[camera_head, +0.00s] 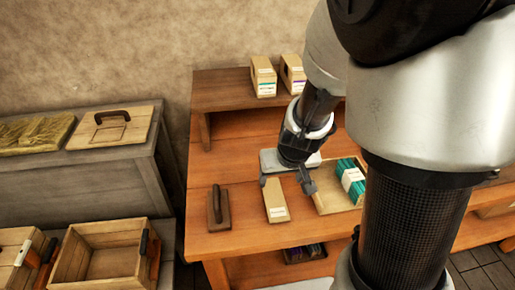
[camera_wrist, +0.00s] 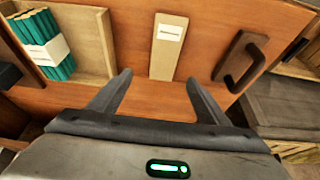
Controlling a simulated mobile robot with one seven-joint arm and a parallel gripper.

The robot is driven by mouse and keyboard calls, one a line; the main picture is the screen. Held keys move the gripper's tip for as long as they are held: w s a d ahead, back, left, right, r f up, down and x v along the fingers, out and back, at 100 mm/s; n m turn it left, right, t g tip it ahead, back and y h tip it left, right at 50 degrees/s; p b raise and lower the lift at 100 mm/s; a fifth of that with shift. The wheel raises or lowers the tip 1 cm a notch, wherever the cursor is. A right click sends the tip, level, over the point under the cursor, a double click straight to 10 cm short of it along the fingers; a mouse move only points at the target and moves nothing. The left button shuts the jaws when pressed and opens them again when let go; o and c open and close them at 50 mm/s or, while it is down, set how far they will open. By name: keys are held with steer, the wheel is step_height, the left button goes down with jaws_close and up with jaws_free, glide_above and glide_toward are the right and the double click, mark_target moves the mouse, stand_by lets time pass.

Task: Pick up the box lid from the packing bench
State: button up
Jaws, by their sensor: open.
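The box lid (camera_head: 275,201) appears to be the narrow pale wooden piece with a white label, lying on the orange-brown packing bench (camera_head: 235,243). In the wrist view the lid (camera_wrist: 169,50) lies ahead of my gripper (camera_wrist: 158,77), its near end roughly in line with the gap between the fingertips. My gripper (camera_head: 286,183) is open and empty, just above and beside the lid in the head view. Nothing is between the fingers, and I cannot tell the exact height above the lid. My arm hides part of the bench's right side.
An open pale box (camera_head: 333,206) with a teal bundle (camera_head: 351,178) stands right of the lid. A dark handled block (camera_head: 218,208) is to its left. Two labelled boxes (camera_head: 263,77) stand on the raised shelf. A grey bench (camera_head: 85,190) and open crate (camera_head: 105,232) are left.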

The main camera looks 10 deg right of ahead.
steer(key=b, duration=0.3)
glide_toward(273, 194)
steer(key=shift+w+d+f, duration=0.25)
steer(key=shift+w+f, duration=0.15)
steer(key=shift+f, duration=0.1)
steer(key=shift+w+d+f, duration=0.2)
steer(key=shift+w+f, duration=0.15)
steer(key=shift+f, duration=0.2)
steer(key=b+x, duration=0.2)
steer(key=x, duration=0.3)
steer(key=shift+s+a+b, duration=0.25)
steer(key=shift+a+b, duration=0.15)
steer(key=shift+w+f, duration=0.15)
steer(key=shift+f, duration=0.05)
steer(key=shift+c, duration=0.2)
steer(key=c, duration=1.1)
